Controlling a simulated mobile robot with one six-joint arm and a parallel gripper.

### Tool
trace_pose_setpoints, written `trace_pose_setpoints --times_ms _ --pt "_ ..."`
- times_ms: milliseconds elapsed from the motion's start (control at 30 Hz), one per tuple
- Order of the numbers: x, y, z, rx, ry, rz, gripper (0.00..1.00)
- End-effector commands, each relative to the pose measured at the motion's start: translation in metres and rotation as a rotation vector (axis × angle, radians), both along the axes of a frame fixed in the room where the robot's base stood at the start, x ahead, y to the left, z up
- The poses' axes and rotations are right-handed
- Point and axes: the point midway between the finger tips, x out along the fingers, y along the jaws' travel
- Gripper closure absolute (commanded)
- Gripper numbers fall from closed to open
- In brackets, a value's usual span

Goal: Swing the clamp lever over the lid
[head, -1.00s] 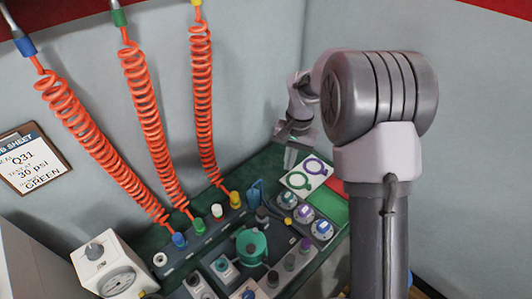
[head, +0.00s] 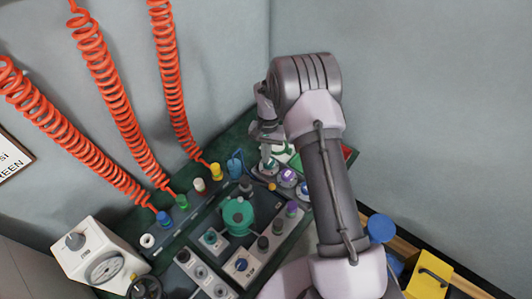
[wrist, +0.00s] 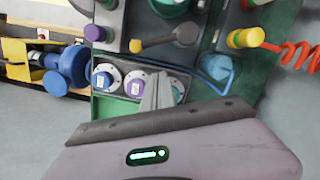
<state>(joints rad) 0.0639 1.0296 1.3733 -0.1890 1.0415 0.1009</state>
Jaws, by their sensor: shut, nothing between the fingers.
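The clamp lever shows in the wrist view as a short bar (wrist: 160,41) with a yellow knob at its left end and a dark hub at its right. In the head view its yellow tip (head: 271,187) points right, away from the lid. The teal round lid (head: 238,214) sits on the fixture; its edge also shows at the top of the wrist view (wrist: 171,5). My gripper (wrist: 160,82) is shut and empty, just short of the lever, over the round dials. In the head view my gripper (head: 268,160) is partly hidden by my arm.
White-rimmed dials (wrist: 104,77) lie beside my fingers. A purple knob (wrist: 95,33), a yellow hose connector (wrist: 245,38) and a blue looped part (wrist: 218,67) stand nearby. Red coiled hoses (head: 115,95) hang at the left. A white gauge box (head: 100,255) stands front left.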

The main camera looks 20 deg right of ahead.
Motion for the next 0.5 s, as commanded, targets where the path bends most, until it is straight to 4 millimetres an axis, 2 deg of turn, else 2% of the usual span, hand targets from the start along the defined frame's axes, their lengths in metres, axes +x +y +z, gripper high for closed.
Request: trace_pose_setpoints --times_ms 33,167,300,500 --pt "-0.002 0.001 -0.015 0.000 0.002 0.001 1.00" --pt "-0.006 0.003 -0.042 0.001 0.002 0.001 1.00" --pt "-0.024 0.013 -0.050 0.001 0.001 0.001 1.00" --pt "-0.035 0.020 -0.056 0.001 0.000 0.000 1.00"
